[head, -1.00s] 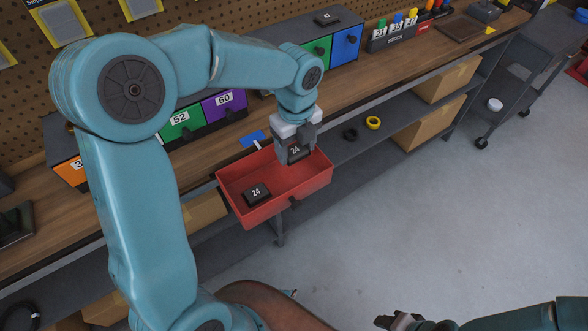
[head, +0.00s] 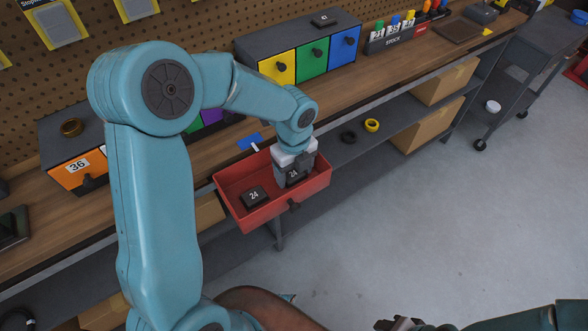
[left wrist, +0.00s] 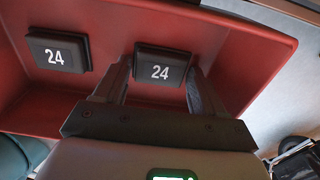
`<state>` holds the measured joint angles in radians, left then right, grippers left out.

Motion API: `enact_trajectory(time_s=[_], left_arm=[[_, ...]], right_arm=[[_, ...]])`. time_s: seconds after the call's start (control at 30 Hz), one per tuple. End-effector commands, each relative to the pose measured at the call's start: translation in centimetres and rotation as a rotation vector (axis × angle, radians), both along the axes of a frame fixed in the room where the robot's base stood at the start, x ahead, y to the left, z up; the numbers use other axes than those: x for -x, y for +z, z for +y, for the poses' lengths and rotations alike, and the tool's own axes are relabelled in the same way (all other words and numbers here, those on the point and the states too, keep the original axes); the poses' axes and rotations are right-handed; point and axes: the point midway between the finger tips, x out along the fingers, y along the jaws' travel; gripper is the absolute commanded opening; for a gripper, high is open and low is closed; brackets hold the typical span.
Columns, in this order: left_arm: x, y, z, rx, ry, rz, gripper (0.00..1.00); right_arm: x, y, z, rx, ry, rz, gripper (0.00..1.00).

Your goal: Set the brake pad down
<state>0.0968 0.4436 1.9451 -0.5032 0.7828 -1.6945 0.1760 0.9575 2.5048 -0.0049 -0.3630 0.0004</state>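A black brake pad marked 24 (head: 293,176) is between the fingers of my left gripper (head: 293,181), low inside the red drawer (head: 262,221). The fingers are close against its two sides in the left wrist view (left wrist: 160,71). I cannot tell whether its underside touches the drawer floor. A second black pad marked 24 (head: 254,196) lies in the drawer to the left, apart from the first; it also shows in the left wrist view (left wrist: 58,52). My right gripper (head: 392,323) is at the bottom edge, partly cut off, its opening unclear.
The red drawer stands out in front of the wooden workbench (head: 222,152). A drawer cabinet (head: 298,60) and a stock rack (head: 390,42) stand on the bench. Tape rolls (head: 371,125) and cardboard boxes (head: 428,124) are on the shelf below.

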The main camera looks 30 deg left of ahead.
Motion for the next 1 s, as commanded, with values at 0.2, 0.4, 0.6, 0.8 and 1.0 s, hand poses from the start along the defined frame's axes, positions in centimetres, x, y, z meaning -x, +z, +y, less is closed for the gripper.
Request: enact_trajectory(time_s=[0.2, 0.4, 0.6, 0.8, 1.0], left_arm=[[0.0, 0.0, 0.0, 0.000, 0.000, 0.001, 0.91], [0.0, 0.7, 0.0, 0.000, 0.000, -0.001, 0.91], [-0.1, 4.4, 0.0, -0.001, 0.001, -0.006, 0.91], [-0.1, 9.0, 0.0, 0.000, 0.000, -0.004, 0.91], [0.0, 11.8, 0.0, -0.001, 0.000, -0.001, 0.91]], right_arm=[[0.0, 0.0, 0.0, 0.000, 0.000, 0.000, 0.43], [0.0, 0.5, 0.0, 0.000, 0.000, 0.000, 0.43], [0.0, 0.7, 0.0, 0.000, 0.000, 0.000, 0.43], [0.0, 1.1, 0.0, 0.000, 0.000, 0.000, 0.43], [0.0, 1.4, 0.0, 0.000, 0.000, 0.000, 0.43]])
